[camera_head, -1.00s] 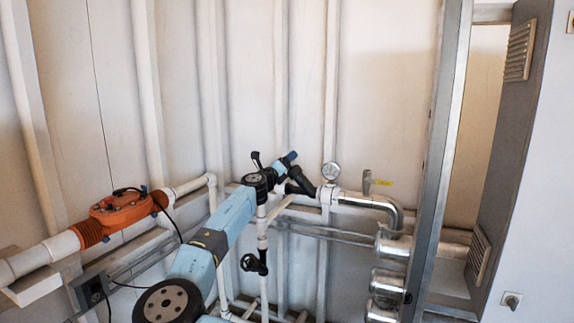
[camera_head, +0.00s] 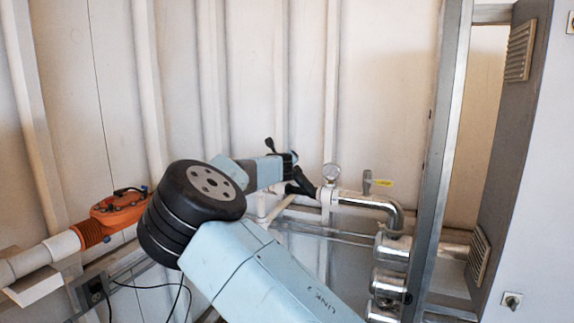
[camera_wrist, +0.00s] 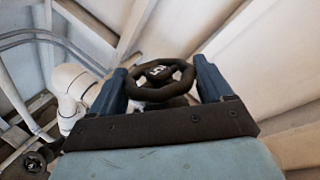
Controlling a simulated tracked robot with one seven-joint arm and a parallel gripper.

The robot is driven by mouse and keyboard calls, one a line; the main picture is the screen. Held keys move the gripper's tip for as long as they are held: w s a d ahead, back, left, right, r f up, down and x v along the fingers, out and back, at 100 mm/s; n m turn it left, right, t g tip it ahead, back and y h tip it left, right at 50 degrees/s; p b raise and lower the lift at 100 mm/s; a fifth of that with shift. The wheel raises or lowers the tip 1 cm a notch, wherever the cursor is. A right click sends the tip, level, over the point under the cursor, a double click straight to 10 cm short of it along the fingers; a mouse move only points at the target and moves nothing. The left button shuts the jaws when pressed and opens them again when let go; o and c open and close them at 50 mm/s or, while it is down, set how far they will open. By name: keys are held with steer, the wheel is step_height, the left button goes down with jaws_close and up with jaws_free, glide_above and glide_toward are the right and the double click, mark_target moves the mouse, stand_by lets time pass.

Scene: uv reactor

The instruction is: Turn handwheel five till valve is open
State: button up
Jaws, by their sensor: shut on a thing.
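The black handwheel (camera_wrist: 161,94) sits between the two blue fingers of my gripper (camera_wrist: 160,82) in the wrist view. The fingers press on opposite sides of its rim, so my gripper is shut on it. A pale mark shows on its hub, too small to read surely; I take it to be handwheel five. In the head view my gripper (camera_head: 286,160) is at the pipework by the wall, and my arm hides most of the wheel and valve there. The valve's inner state cannot be seen.
An orange pipe unit (camera_head: 119,208) is at the left. A second dark handwheel (camera_wrist: 35,160) shows lower left in the wrist view.

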steer(key=shift+r+n+g+y, duration=0.1)
steer(key=shift+n+g+y, duration=0.8)
steer(key=shift+g+y, duration=0.7)
steer(key=n+g+y, duration=0.1)
steer(key=g+y, duration=0.1)
steer(key=g, duration=0.1)
steer(key=n+g+y, duration=0.1)
steer(key=g+y, duration=0.1)
steer(key=y, duration=0.1)
steer(key=shift+w+d+f+n+g, duration=0.15)
steer(key=shift+f+n+g, duration=0.05)
steer(key=shift+n+g, duration=0.2)
steer(key=n+g+y, duration=0.1)
steer(key=g, duration=0.1)
steer(key=g+y, duration=0.1)
steer(key=g, duration=0.1)
steer(key=shift+w+f+n+g, duration=0.1)
steer(key=shift+n+g, duration=0.2)
steer(key=shift+n, duration=0.1)
steer(key=shift+f+n+g+y, duration=0.1)
steer(key=shift+n+g+y, duration=0.25)
steer(key=shift+g, duration=1)
steer(key=shift+n+g+y, duration=0.15)
steer(key=shift+n+g, duration=0.4)
steer(key=shift+g, duration=0.8)
steer(key=shift+f+g, duration=0.1)
steer(key=shift+g, duration=0.3)
